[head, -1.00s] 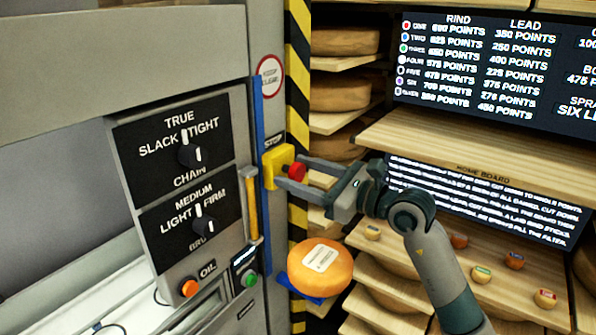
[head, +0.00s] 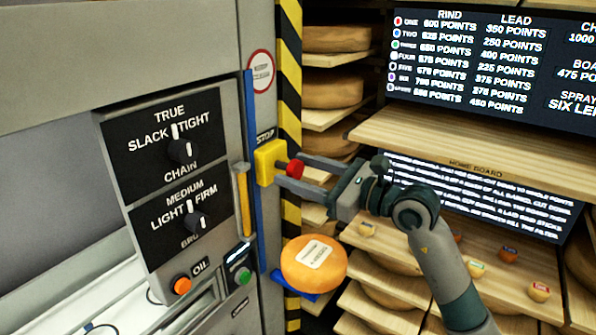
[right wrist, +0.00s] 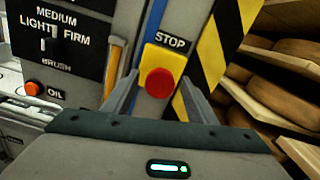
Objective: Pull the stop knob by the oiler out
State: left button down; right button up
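The stop knob (head: 296,169) is a round red knob on a yellow box (head: 268,163) under a STOP label. It stands a little out from the box in the head view and shows face-on in the right wrist view (right wrist: 160,82). My right gripper (head: 287,168) reaches in from the right with its two grey fingers around the knob. In the right wrist view the fingers (right wrist: 160,85) lie left and right of it, with a narrow gap showing on each side. The gripper looks open. My left gripper is not in view.
A control panel (head: 165,140) with dials stands left of the box, with an orange OIL button (head: 182,286) and a green button (head: 243,275) below. An orange cheese wheel (head: 314,263) sits beneath the gripper. Shelves of cheese (head: 335,92) and a home board (head: 470,160) stand at right.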

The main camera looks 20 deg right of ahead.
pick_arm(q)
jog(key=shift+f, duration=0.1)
pick_arm(e)
jog(key=shift+s+d, duration=0.2)
jog(key=shift+s, duration=0.05)
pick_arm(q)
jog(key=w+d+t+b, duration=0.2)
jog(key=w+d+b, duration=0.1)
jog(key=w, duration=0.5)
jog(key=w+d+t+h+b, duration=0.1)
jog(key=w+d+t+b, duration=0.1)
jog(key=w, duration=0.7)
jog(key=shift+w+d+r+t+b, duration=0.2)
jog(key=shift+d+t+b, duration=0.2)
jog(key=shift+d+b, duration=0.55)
pick_arm(e)
jog(key=v, duration=1.6)
jog(key=shift+s+d, duration=0.25)
jog(key=shift+s, duration=0.1)
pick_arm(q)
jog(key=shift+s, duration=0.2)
pick_arm(e)
jog(key=shift+s+d, duration=0.1)
